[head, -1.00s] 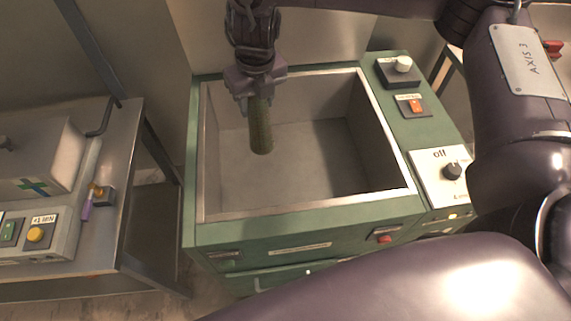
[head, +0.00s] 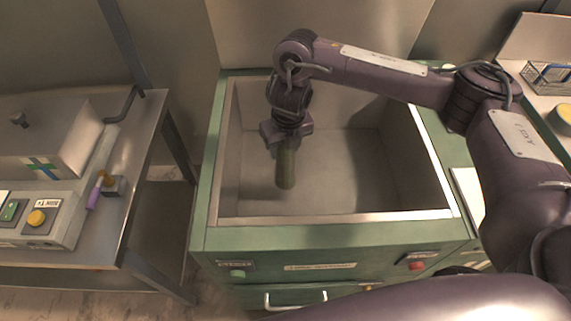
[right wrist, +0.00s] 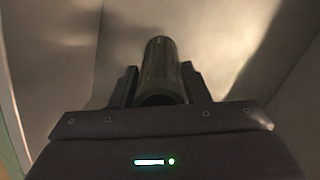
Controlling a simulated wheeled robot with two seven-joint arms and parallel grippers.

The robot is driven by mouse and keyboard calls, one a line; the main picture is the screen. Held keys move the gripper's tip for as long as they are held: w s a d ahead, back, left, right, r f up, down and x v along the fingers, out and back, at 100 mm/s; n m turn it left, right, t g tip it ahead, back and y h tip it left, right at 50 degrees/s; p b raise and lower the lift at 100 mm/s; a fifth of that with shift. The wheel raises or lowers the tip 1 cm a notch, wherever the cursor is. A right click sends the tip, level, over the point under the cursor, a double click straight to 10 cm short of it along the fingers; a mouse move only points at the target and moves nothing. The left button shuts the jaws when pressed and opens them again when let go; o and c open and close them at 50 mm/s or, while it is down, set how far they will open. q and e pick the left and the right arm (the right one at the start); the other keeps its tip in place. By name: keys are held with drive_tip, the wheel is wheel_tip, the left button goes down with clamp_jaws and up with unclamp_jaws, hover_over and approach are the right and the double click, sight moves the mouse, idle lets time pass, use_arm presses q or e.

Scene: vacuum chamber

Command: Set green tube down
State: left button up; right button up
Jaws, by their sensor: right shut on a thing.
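The green tube (head: 286,168) is a dull green cylinder. It hangs roughly upright below my right gripper (head: 286,144), inside the open box of the green chamber (head: 330,241). My right gripper is shut on the tube's upper part. In the right wrist view the tube (right wrist: 161,70) sits between the two fingers (right wrist: 160,88), its far end pointing away toward the chamber's grey inside. Whether the tube's lower end touches the chamber floor (head: 350,185) I cannot tell. My left gripper is in neither view.
The chamber's metal rim (head: 335,217) surrounds the tube on all sides; the floor to the tube's right is clear. A metal bench (head: 105,235) with a button box (head: 40,217) stands at left. A wire rack (head: 548,75) stands at far right.

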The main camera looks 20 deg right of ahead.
drive_tip(key=shift+f+b, duration=0.9)
drive_tip(key=shift+f, duration=2.1)
drive_tip(key=o, duration=1.2)
drive_tip(key=shift+r, duration=0.25)
wheel_tip(320, 180, up, 12)
drive_tip(key=p, duration=0.4)
hover_over(285, 161)
drive_tip(key=shift+w+d+f, duration=0.2)
drive_tip(key=shift+w+d, duration=0.15)
drive_tip(key=shift+d, duration=0.1)
